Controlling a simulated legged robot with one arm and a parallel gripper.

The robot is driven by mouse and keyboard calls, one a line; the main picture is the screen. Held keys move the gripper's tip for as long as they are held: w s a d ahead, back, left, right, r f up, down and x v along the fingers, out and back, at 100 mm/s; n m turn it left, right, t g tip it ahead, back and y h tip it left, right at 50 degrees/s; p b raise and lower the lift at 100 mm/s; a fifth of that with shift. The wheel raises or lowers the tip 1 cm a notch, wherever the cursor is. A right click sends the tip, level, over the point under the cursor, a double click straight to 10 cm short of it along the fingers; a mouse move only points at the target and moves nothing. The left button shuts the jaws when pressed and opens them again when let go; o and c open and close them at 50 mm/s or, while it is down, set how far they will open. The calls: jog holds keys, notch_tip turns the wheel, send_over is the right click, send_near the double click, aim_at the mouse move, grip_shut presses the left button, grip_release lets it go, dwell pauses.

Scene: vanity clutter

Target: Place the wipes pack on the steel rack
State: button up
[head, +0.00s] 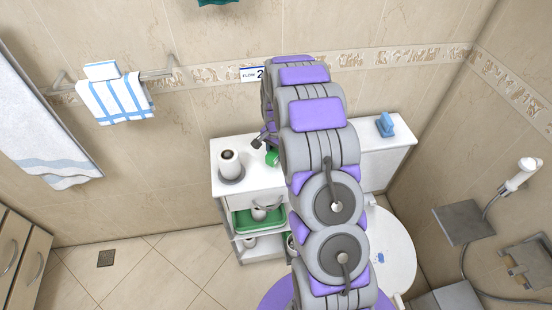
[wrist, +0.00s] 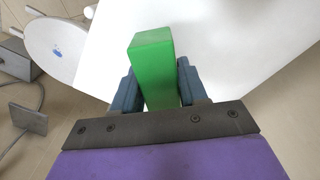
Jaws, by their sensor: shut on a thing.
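A green box-shaped pack (wrist: 152,62), which I take to be the wipes pack, stands between the two blue-grey fingers of my gripper (wrist: 160,84) in the wrist view. The fingers are shut on its sides. In the head view the green pack (head: 272,157) shows small beside my arm, over the white cabinet top; my gripper (head: 264,147) is partly hidden by the arm. I cannot tell whether the pack touches the top. A metal wall rack (head: 158,73) is on the back wall at the left, with a blue-striped towel hanging on it.
A green tray (head: 250,219) sits on a shelf below.

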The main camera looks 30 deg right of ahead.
aim_at(276, 158)
notch_tip(276, 158, down, 4)
jog(key=shift+w+r+b, duration=0.1)
jog(key=shift+r+b, duration=0.05)
jog(key=shift+b, duration=0.4)
jog(key=shift+r, duration=0.1)
jog(key=o, duration=1.1)
